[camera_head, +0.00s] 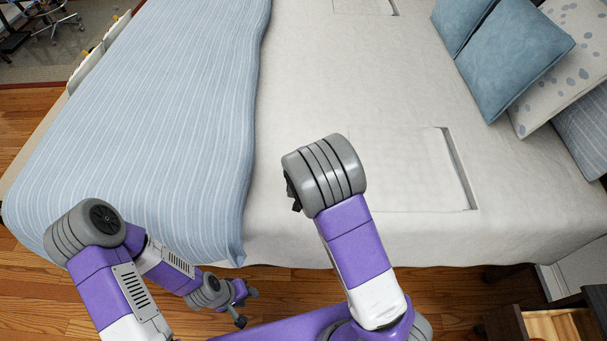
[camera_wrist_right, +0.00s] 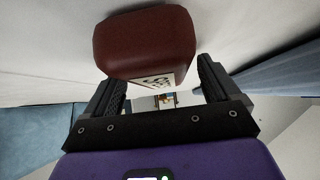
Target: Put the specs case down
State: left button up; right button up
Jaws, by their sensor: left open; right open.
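The specs case (camera_wrist_right: 145,42) is a dark red, rounded box with a white label bearing black marks on its near end. It shows in the right wrist view against the pale bed cover, just beyond my right fingertips. My right gripper (camera_wrist_right: 160,83) is open, one finger on each side below the case; I cannot tell whether either finger touches it. In the head view the case does not show, and my right arm hides nearly all of that gripper. My left gripper (camera_head: 246,308) is open and empty, low over the wooden floor by the bed's near edge.
The bed (camera_head: 310,75) has a wide, clear pale surface. A blue striped blanket (camera_head: 180,90) covers its left side. Blue pillows (camera_head: 515,65) lie at the upper right. A wooden piece of furniture (camera_head: 505,325) stands at the lower right, near the bed's edge.

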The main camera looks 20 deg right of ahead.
jog(key=shift+w, duration=0.15)
jog(key=c, duration=1.2)
